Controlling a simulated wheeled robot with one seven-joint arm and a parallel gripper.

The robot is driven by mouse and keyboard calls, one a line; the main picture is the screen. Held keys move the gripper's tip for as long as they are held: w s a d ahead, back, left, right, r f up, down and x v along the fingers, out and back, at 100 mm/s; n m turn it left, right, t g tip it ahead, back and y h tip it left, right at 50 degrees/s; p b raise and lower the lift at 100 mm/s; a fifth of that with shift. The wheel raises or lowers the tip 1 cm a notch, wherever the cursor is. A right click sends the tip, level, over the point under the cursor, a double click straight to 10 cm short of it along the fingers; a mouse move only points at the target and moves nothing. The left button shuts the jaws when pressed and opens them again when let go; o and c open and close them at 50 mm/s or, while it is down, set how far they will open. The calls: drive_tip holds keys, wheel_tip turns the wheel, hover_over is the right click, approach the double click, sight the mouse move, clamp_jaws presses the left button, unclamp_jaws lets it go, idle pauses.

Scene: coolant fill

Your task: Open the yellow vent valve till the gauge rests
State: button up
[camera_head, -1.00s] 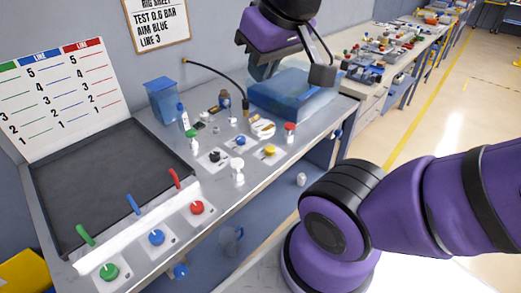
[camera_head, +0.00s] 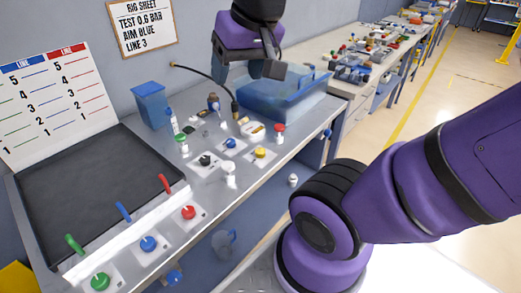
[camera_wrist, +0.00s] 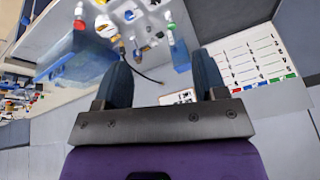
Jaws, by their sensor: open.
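The yellow vent valve (camera_head: 260,152) is a small yellow knob on a pale plate on the grey bench, right of the blue knob (camera_head: 230,142) and the black knob (camera_head: 205,159). I cannot make out its turn or a gauge needle. My gripper (camera_head: 262,70) hangs high above the back of the bench, well apart from the valve, near the blue bin. In the wrist view my gripper (camera_wrist: 163,75) has two dark fingers spread wide with nothing between them. The valve cannot be told for sure there.
A translucent blue bin (camera_head: 290,97) stands at the back right. Small bottles, including a red-capped one (camera_head: 278,133) and a green-capped one (camera_head: 182,143), crowd around the valves. Green, blue and red knobs line the front left beside a dark tray (camera_head: 90,195). A black hose (camera_head: 205,73) arches behind.

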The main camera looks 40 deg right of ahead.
drive_tip(key=w+d+f+m+g, duration=0.1)
drive_tip(key=w+d+f+m, duration=0.35)
drive_tip(key=w+m, duration=0.2)
drive_tip(key=m+g, duration=0.4)
drive_tip(key=m, duration=1)
approach(261, 150)
drive_tip(key=f, duration=0.9)
drive_tip(key=shift+s+a+f, duration=0.15)
drive_tip(key=shift+a+f, duration=0.1)
drive_tip(key=c, duration=0.9)
